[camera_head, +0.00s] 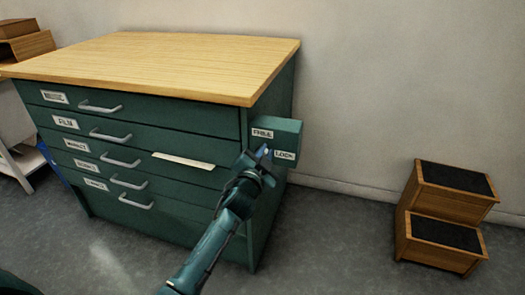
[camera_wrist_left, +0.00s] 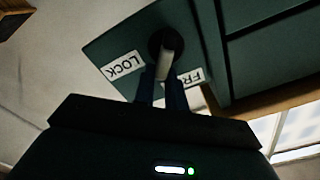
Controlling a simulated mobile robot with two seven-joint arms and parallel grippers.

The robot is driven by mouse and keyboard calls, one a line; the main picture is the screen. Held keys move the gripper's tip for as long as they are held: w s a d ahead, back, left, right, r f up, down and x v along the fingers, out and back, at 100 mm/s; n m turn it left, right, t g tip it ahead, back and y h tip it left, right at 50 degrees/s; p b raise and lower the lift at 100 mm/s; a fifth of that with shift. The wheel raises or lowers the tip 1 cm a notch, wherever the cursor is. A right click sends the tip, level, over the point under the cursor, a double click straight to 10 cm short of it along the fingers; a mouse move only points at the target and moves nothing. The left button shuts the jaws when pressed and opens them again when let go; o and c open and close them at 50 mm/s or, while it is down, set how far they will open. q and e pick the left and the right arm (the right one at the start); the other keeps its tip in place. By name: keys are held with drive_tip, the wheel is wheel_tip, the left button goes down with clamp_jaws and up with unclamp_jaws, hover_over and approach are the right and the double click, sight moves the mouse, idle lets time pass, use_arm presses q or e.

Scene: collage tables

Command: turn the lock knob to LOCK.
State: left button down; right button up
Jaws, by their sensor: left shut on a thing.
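A green lock box (camera_head: 287,127) sits on the right end of the flat-file cabinet. It bears a FREE label (camera_head: 262,133) at upper left and a LOCK label (camera_head: 285,155) at lower right. The lock knob (camera_wrist_left: 170,62), a pale bar on a dark round base, shows in the left wrist view. My left gripper (camera_head: 264,155) is at the box front, its fingers shut on the knob bar. In the left wrist view, the LOCK label (camera_wrist_left: 122,66) is clear and a finger partly covers the FREE label. The gripper mostly hides the knob in the head view.
The green cabinet (camera_head: 200,120) has a wooden top and several labelled drawers with handles. A pale strip (camera_head: 183,160) sticks out of one drawer front. A wooden step stool (camera_head: 419,225) stands at right. Grey floor between stool and cabinet is clear.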

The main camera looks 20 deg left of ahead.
use_arm(q)
drive_tip(key=shift+f+m, duration=0.5)
drive_tip(key=shift+m, duration=1.15)
drive_tip(key=shift+f+m, duration=0.45)
drive_tip(key=shift+m, duration=1.15)
drive_tip(key=shift+f+m, duration=0.5)
drive_tip(key=shift+m, duration=1.15)
drive_tip(key=c, duration=1.4)
unclamp_jaws()
drive_tip(key=shift+r, duration=0.1)
drive_tip(key=shift+c, duration=0.2)
drive_tip(key=shift+d, duration=0.1)
drive_tip(key=shift+s, duration=0.1)
